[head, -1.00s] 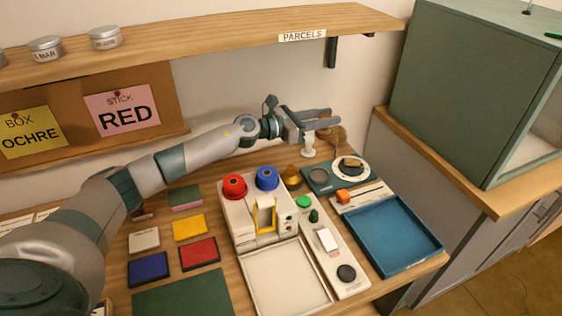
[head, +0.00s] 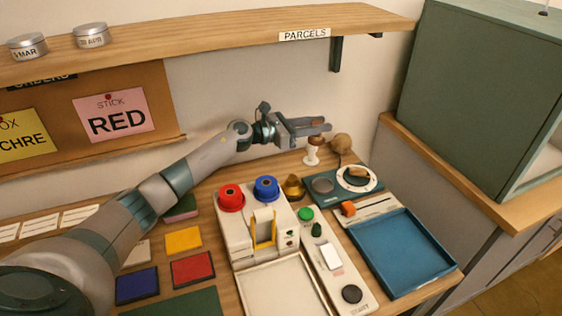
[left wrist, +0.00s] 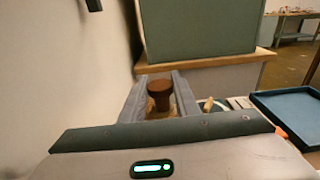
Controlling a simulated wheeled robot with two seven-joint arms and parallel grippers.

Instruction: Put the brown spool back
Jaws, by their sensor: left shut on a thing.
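The brown spool (left wrist: 160,92) stands upright between the two fingers in the left wrist view, its round top showing. In the head view only a small brown bit (head: 318,122) of it shows between the fingers. My left gripper (head: 312,126) is shut on it, at the back of the table, just above a small white stand (head: 312,157) with a brownish top. I cannot tell whether the spool touches that stand. My right gripper is not in view.
A red spool (head: 231,197) and a blue spool (head: 267,187) top the white machine (head: 240,240). A blue tray (head: 402,252) lies at right. The parcels shelf (head: 230,45) hangs above, and a green cabinet (head: 480,95) stands right.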

